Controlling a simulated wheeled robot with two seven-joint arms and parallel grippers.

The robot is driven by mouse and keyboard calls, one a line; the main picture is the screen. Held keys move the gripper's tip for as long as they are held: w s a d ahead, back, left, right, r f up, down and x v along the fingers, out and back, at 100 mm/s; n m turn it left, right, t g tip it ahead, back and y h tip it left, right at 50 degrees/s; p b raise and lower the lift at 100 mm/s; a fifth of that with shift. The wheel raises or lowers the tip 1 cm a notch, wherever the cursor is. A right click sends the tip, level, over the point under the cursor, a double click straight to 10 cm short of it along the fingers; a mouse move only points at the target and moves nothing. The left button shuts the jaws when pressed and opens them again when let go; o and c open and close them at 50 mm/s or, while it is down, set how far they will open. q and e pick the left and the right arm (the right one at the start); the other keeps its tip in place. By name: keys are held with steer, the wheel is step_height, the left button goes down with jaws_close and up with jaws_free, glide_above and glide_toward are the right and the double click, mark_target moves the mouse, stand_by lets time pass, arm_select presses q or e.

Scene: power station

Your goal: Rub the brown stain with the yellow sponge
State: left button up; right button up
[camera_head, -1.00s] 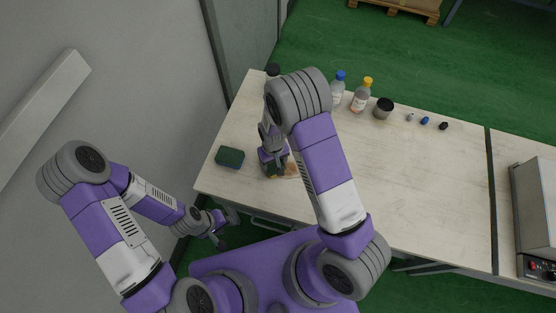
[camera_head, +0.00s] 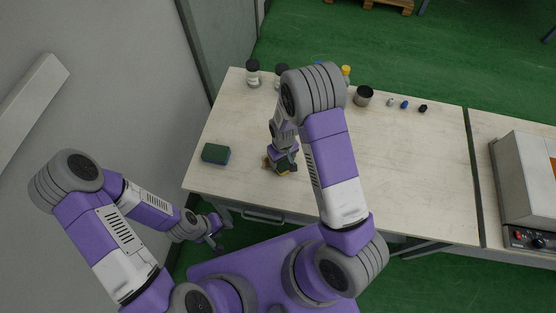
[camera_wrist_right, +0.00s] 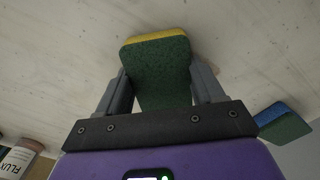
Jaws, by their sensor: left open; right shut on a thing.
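My right gripper (camera_head: 284,168) is shut on the yellow sponge (camera_wrist_right: 157,75), which has a green face and a yellow layer along its far edge in the right wrist view. It is low over the table near its front left part; contact with the tabletop is hard to tell. The brown stain (camera_head: 267,163) shows only as a small patch just left of the gripper; the rest is hidden by the gripper and sponge. My left gripper (camera_head: 217,231) is open and empty, beside the table's front left corner.
A green and blue sponge (camera_head: 215,153) lies left of the stain; it also shows in the right wrist view (camera_wrist_right: 283,123). Bottles (camera_head: 253,75), a dark cup (camera_head: 363,96) and small caps (camera_head: 404,104) line the back edge. The table's right middle is clear. A box (camera_head: 525,180) stands far right.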

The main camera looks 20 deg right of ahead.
steer(key=shift+s+d, duration=0.35)
steer(key=shift+d, duration=0.2)
steer(key=shift+s+d, duration=0.3)
steer(key=shift+d, duration=0.25)
step_height(320, 180, up, 2)
steer(key=shift+s+d+r+p, duration=0.15)
steer(key=shift+r+p, duration=0.1)
steer(key=shift+p, duration=0.3)
step_height(320, 180, up, 2)
steer(key=shift+p, duration=0.85)
arm_select(q)
steer(key=shift+s+d+r+p, duration=0.15)
steer(key=shift+r+p, duration=0.3)
steer(key=shift+r, duration=0.45)
steer(key=shift+s+r+p, duration=0.15)
steer(key=shift+r+p, duration=0.3)
steer(key=shift+r, duration=0.5)
steer(key=shift+s+d+r+p, duration=0.15)
steer(key=shift+r+p, duration=0.3)
steer(key=shift+r, duration=0.45)
arm_select(e)
steer(key=shift+r, duration=1.85)
